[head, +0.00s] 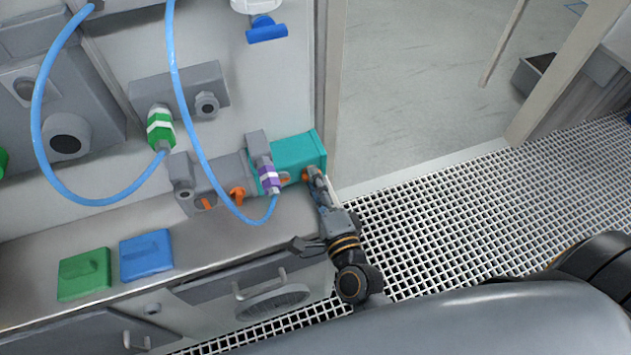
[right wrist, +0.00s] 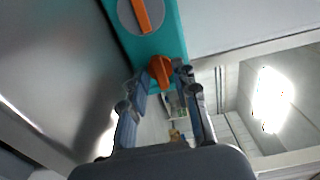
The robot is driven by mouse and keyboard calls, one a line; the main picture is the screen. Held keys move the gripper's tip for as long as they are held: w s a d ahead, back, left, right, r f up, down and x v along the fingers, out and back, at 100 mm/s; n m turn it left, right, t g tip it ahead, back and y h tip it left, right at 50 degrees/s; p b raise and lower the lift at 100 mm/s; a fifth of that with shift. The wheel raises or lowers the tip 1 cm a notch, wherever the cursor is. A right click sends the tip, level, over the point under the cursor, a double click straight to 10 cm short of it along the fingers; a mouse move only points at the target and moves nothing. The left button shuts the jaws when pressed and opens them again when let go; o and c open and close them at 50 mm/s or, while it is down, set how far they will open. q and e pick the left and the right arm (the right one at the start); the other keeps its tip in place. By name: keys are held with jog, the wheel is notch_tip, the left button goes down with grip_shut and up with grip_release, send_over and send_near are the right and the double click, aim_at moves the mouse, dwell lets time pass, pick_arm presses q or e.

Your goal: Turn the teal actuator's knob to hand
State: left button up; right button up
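The teal actuator (head: 300,152) sits at the right end of the grey valve block on the bench, against the wall. Its orange knob (right wrist: 160,70) lies between the fingertips of my right gripper (right wrist: 166,84) in the right wrist view. The fingers stand apart at their bases and come close to the knob at the tips; whether they press on it cannot be told. In the head view the right gripper (head: 316,178) reaches up to the actuator's front and mostly covers the knob. An orange bar on a grey disc (right wrist: 141,14) shows on the teal face. My left gripper is out of view.
Blue hoses (head: 190,110) loop in front of the wall, one ending at a purple-and-white connector (head: 269,180) beside the actuator. A green block (head: 84,275) and a blue block (head: 146,256) lie on the bench (head: 215,245). White grating floor (head: 450,220) is open at right.

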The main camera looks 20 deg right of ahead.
grip_shut()
jog(key=n+p, duration=0.2)
jog(key=shift+r+n+p, duration=0.2)
jog(key=shift+n+p, duration=0.1)
jog(key=shift+p, duration=0.1)
jog(key=n+p, duration=0.3)
jog(key=n, duration=0.1)
jog(key=shift+n+p, duration=0.3)
jog(key=n+p, duration=0.2)
jog(key=n, duration=0.2)
jog(key=shift+p, duration=0.4)
jog(key=n+p, duration=0.1)
jog(key=n, duration=0.3)
jog(key=shift+f+n+p, duration=0.2)
jog(key=shift+n+p, duration=0.1)
jog(key=shift+p, duration=0.1)
